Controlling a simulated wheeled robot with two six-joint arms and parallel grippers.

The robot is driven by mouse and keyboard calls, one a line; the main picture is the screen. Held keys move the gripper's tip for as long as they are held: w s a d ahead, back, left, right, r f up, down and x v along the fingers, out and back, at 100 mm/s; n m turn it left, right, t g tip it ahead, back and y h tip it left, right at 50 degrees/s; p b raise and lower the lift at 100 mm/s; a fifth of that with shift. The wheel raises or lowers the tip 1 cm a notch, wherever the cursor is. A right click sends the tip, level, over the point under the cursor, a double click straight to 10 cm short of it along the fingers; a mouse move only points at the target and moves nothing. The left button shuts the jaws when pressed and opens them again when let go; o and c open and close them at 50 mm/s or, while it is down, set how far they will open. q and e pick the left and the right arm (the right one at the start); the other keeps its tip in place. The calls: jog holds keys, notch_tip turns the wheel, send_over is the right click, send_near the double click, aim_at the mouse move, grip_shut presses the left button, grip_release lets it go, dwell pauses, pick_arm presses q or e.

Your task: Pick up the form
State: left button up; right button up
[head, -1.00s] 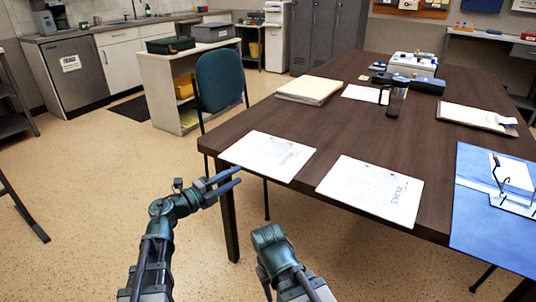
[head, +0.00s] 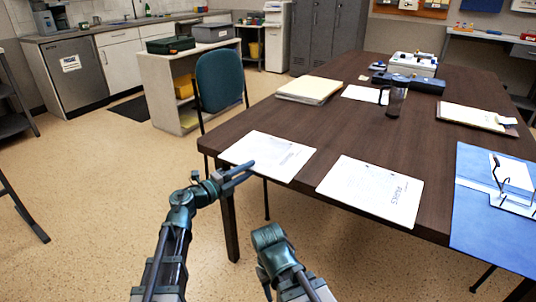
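Two white printed sheets lie flat near the front edge of the dark table: a left sheet (head: 275,152) and a right sheet (head: 370,190). I cannot tell which one is the form. My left gripper (head: 249,170) is open and empty, its two fingers pointing right with a narrow gap. Its fingertips are at the table's front edge, overlapping the near edge of the left sheet in the head view. I cannot tell whether they touch it. My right arm shows at the bottom, but its gripper is not visible.
The table (head: 330,130) also holds a paper stack (head: 309,90), a dark mug (head: 395,101), a clipboard (head: 472,116) and a blue mat (head: 485,235) with a wire stand. A teal chair (head: 220,80) stands at the table's left side. Floor is open at left.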

pick_arm(q)
grip_shut()
dwell(1.2)
